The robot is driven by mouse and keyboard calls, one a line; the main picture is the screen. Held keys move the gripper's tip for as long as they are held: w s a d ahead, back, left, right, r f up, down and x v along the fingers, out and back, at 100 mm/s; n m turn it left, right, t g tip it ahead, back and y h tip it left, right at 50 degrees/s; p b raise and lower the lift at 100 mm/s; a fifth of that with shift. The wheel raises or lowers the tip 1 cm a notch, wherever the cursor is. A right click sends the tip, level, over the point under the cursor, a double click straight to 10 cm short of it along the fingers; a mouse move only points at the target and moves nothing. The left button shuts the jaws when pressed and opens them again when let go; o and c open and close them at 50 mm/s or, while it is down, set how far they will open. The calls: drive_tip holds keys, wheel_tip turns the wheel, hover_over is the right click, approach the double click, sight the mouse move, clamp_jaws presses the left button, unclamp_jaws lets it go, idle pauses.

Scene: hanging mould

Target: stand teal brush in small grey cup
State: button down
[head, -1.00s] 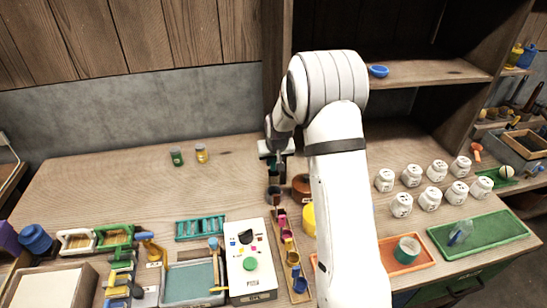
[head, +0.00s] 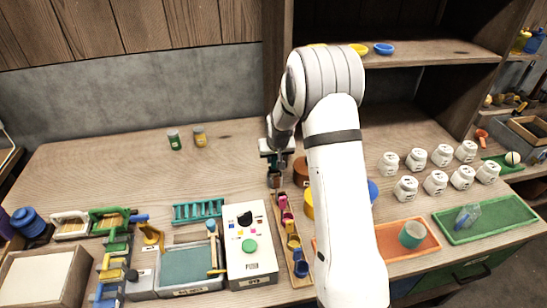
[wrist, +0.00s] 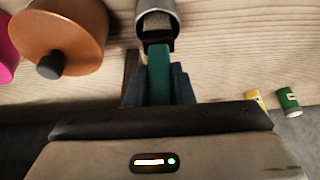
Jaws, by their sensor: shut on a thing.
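In the wrist view the teal brush (wrist: 159,75) is between the dark fingers of my gripper (wrist: 159,88), which is shut on it. The small grey cup (wrist: 142,27) is just beyond the fingers, with its dark mouth facing the brush. The far end of the brush overlaps the cup's mouth; I cannot tell whether it touches the cup floor. In the head view my gripper (head: 277,158) is over the middle of the bench, close above the cup (head: 274,181). The brush is mostly hidden there.
An orange-brown round pot with a dark knob (wrist: 60,35) stands close beside the cup. A green jar (head: 174,140) and a yellow jar (head: 200,137) stand further back. A white box with buttons (head: 250,245) and a wooden rack (head: 292,240) are in front.

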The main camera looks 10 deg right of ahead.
drive_tip(key=c, duration=1.2)
unclamp_jaws()
drive_tip(key=shift+o, duration=0.2)
drive_tip(key=b+v, duration=0.1)
drive_tip(key=v, duration=0.6)
drive_tip(key=shift+r+b, duration=0.3)
drive_tip(key=shift+r, duration=0.05)
drive_tip(key=shift+s, duration=0.15)
drive_tip(key=s+r, duration=1.1)
drive_tip(key=s, duration=0.5)
drive_tip(key=s+r+g, duration=0.1)
drive_tip(key=s, duration=1.8)
drive_tip(key=shift+r, duration=0.3)
